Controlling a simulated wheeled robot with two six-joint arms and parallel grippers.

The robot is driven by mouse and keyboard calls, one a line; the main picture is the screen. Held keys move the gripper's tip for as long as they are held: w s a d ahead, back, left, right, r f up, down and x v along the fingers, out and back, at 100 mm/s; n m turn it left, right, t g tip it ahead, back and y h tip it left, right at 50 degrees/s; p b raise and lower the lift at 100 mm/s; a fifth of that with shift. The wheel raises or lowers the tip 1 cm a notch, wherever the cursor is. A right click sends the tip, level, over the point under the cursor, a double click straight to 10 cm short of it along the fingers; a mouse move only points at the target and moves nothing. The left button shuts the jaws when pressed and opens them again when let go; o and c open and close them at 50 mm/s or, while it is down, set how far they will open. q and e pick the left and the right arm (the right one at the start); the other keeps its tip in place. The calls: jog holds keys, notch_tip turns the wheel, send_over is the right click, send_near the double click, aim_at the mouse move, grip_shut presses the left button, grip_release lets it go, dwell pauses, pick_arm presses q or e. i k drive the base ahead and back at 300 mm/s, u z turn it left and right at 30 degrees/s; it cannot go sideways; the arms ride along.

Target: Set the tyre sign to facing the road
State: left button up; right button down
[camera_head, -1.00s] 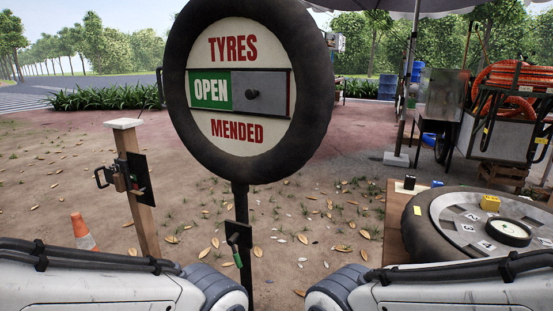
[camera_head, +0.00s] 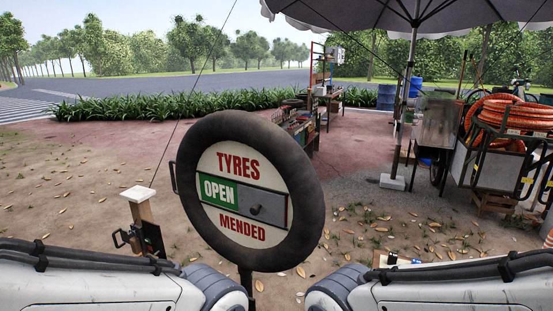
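The tyre sign is a black tyre ring (camera_head: 301,190) on a thin post, around a cream disc reading "TYRES" and "MENDED". Its lettered face is turned toward me, and the road (camera_head: 250,83) lies behind it. A slider across the disc shows a green "OPEN" panel (camera_head: 219,190) at left and a grey part with a dark knob (camera_head: 254,210) at right. A dark handle (camera_head: 172,178) sticks out from the tyre's left edge. The lower post is mostly hidden below the frame. Only my arm links show along the bottom; neither gripper is visible.
A wooden post (camera_head: 141,208) with a dark latch-like fitting stands left of the sign. A cart with orange hose (camera_head: 500,115) and a parasol (camera_head: 400,15) stand at right. A hedge (camera_head: 110,107) edges the road. Leaf-strewn ground (camera_head: 60,180) at left is open.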

aim_at(224, 150)
jog(key=u, duration=0.4)
jog(key=k, duration=0.45)
jog(key=u, duration=0.95)
jog(key=k, duration=0.9)
jog(key=u, duration=0.8)
jog(key=i, duration=1.4)
jog(key=z, duration=0.5)
jog(key=i, duration=1.05)
jog(key=z, duration=1.45)
jog(key=i, duration=0.65)
jog(key=z, duration=0.45)
jog(key=k, duration=0.6)
jog(key=z, duration=0.25)
jog(key=i, duration=0.75)
jog(key=z, duration=0.05)
